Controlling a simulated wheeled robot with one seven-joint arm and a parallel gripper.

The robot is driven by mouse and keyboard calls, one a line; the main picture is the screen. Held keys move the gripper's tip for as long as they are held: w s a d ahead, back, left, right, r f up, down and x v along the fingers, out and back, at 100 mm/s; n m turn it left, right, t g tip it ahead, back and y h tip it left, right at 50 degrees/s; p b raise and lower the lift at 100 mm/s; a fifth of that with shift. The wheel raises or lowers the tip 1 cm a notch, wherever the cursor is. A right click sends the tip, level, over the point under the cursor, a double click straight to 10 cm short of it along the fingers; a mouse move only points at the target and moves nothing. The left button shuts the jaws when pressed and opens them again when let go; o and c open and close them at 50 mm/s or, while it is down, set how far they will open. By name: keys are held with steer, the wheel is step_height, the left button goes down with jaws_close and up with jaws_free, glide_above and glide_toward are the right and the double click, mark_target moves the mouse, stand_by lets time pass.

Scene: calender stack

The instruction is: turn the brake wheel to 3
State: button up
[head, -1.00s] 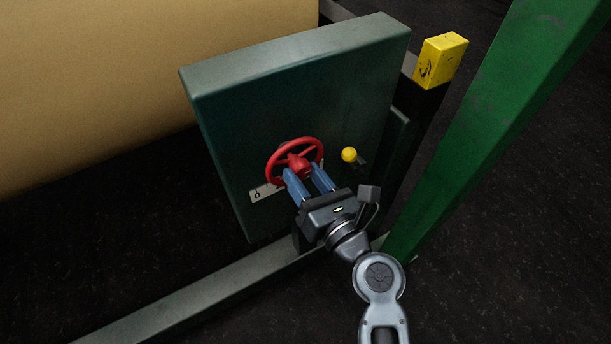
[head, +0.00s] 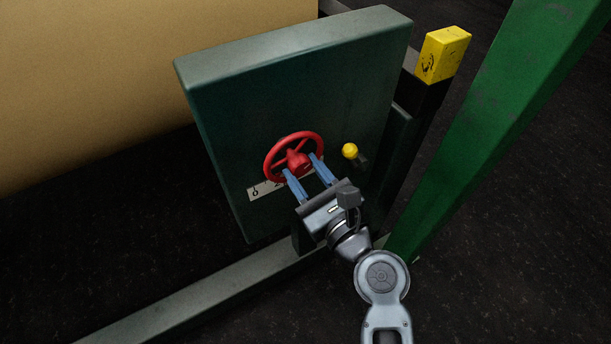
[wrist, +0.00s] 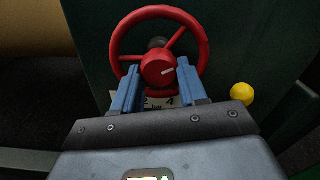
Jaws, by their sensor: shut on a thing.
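The red brake wheel (head: 269,160) is on the front of a dark green upright panel (head: 240,120). It also shows in the wrist view (wrist: 115,48), where its round hub (wrist: 157,70) carries a short white mark pointing right and slightly up. My gripper (head: 301,165) has its two blue fingers at the wheel, one on each side of the hub, and is shut on the wheel. A white number plate (head: 256,192) lies behind the wheel's lower part. A 0 shows at its left end, and a 4 shows in the wrist view; the fingers and wheel hide much of it.
A yellow knob (head: 350,151) sticks out of the panel right of the wheel. A yellow-topped post (head: 444,55) and a slanted green beam (head: 490,110) stand to the right. A large tan roll (head: 90,80) is behind left. A grey rail (head: 180,300) runs along the floor.

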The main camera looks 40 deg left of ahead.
steer(key=n+b, duration=0.1)
steer(key=n, duration=0.2)
steer(key=shift+w+f+n+b, duration=0.1)
steer(key=shift+n+b, duration=0.3)
steer(key=n+b, duration=0.2)
steer(key=n, duration=0.2)
steer(key=shift+d+n+b, duration=0.1)
steer(key=shift+n+b, duration=0.2)
steer(key=shift+b, duration=0.05)
steer(key=n+b, duration=0.2)
steer(key=n, duration=0.1)
steer(key=shift+n, duration=0.3)
steer(key=n+b, duration=0.3)
steer(key=n, duration=0.1)
steer(key=shift+n, duration=0.3)
steer(key=n+b, duration=0.6)
steer(key=n, duration=0.1)
steer(key=n+b, duration=0.2)
steer(key=n, duration=0.1)
steer(key=shift+r+n+b, duration=0.2)
steer(key=shift+n+b, duration=0.1)
steer(key=shift+b, duration=0.1)
steer(key=shift+r+n+b, duration=0.1)
steer(key=shift+n+b, duration=0.9)
steer(key=shift+n, duration=0.5)
